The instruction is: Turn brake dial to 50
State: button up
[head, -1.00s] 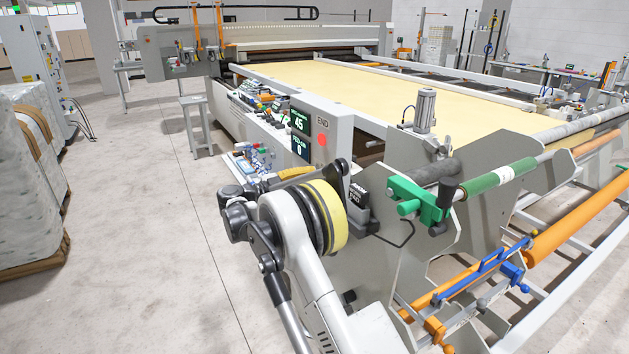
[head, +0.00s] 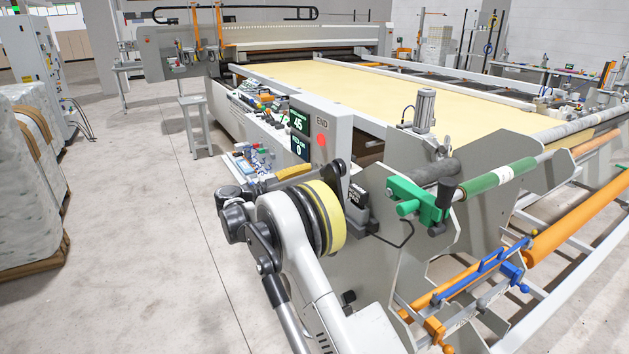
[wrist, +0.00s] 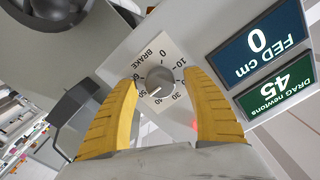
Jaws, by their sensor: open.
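The brake dial (wrist: 159,79) is a round grey knob on a pale plate marked BRAKE with a ring of numbers. In the wrist view its white pointer mark is toward the lower left, near the 40 and 50 marks. My gripper (wrist: 160,85) has its two yellow fingers apart, one on each side of the knob. I cannot tell whether the fingers touch it. The green drag display (wrist: 278,93) reads 45 newtons; it also shows in the head view (head: 299,121). In the head view the dial is hidden and my gripper is mostly hidden behind my arm.
The blue fed display (wrist: 257,43) reads 0 cm. A red END button (head: 322,140) is beside the displays. A green clamp (head: 418,198) and grey frame plates stand right of my arm.

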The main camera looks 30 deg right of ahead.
jog(key=a, duration=1.1)
jog(key=shift+s+a, duration=0.2)
jog(key=shift+r, duration=0.1)
